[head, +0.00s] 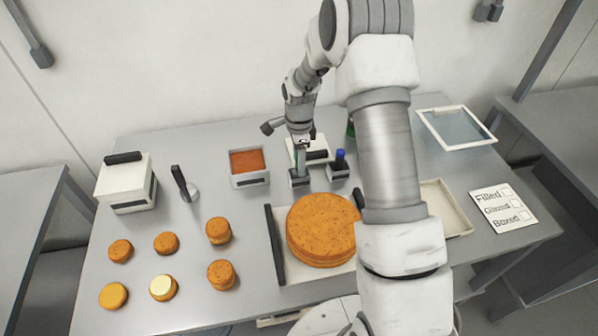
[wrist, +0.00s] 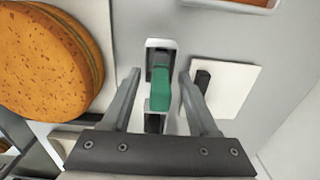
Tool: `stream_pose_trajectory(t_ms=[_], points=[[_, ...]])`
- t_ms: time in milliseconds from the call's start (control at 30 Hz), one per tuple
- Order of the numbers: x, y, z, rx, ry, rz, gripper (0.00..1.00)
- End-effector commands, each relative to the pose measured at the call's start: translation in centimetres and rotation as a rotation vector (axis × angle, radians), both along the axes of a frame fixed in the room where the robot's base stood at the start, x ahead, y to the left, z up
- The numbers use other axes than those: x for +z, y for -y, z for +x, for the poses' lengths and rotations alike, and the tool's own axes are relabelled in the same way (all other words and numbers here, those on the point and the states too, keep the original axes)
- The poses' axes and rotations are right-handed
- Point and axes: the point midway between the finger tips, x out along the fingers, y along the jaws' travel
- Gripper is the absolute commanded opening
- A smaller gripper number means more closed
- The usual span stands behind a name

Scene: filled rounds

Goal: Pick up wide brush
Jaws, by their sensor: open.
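A green-handled tool (wrist: 161,92), which looks like the wide brush, stands in a small grey-and-white holder (wrist: 158,45) in the wrist view. My gripper (wrist: 160,78) is open, with one finger on each side of the green handle and gaps visible on both sides. In the head view my gripper (head: 301,140) points down above the holder (head: 300,180), behind the big cake. The brush's lower end is hidden in the holder.
A white box with a black handle (head: 318,155) is close behind. A red-filled tub (head: 248,180) is left, and a big round cake (head: 320,225) is in front. Several small cakes (head: 165,243) lie front left.

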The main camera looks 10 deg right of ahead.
Motion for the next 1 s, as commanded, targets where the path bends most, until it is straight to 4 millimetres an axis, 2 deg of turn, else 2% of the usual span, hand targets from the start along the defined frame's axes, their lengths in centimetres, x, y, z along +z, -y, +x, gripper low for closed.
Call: stream_pose_trajectory(t_ms=[33,300,367,767,1000], points=[[0.0,0.0,0.0,0.000,0.000,0.000,0.58],[0.0,0.0,0.0,0.000,0.000,0.000,0.10],[0.0,0.0,0.0,0.000,0.000,0.000,0.00],[0.1,0.0,0.0,0.000,0.001,0.000,0.00],[1.4,0.0,0.1,0.000,0.003,-0.001,0.00]])
